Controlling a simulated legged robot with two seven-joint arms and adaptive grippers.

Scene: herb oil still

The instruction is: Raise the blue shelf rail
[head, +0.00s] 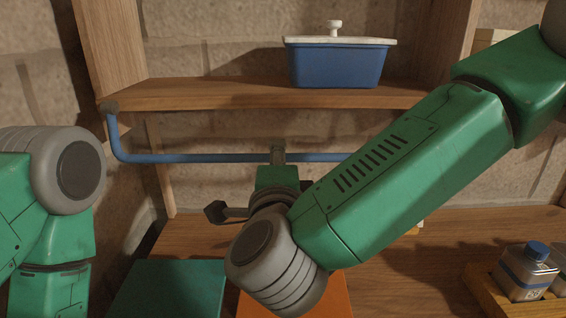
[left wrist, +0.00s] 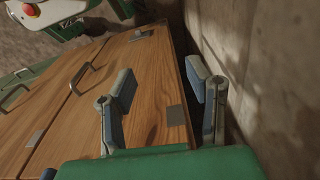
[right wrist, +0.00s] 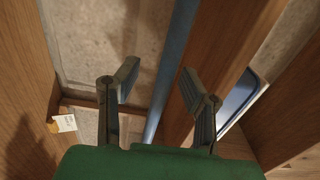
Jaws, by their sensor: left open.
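The blue shelf rail (head: 185,157) hangs level below the front of the wooden shelf (head: 200,95). Its left end bends up to a dark pivot at the shelf's left corner; its right part is hidden behind my right arm. My right gripper (head: 277,152) is at the rail's middle. In the right wrist view, the rail (right wrist: 173,70) runs between the spread fingers of the right gripper (right wrist: 160,84), which look apart from it. My left gripper (left wrist: 158,90) is open and empty, over wooden cabinet doors beside a wall. Its fingers are outside the head view.
A blue box (head: 338,64) with a white lid stands on the shelf. Below are a wooden counter (head: 455,235), a green mat (head: 165,290) and an orange mat (head: 335,295). A blue-capped bottle (head: 525,272) sits in a wooden tray at right.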

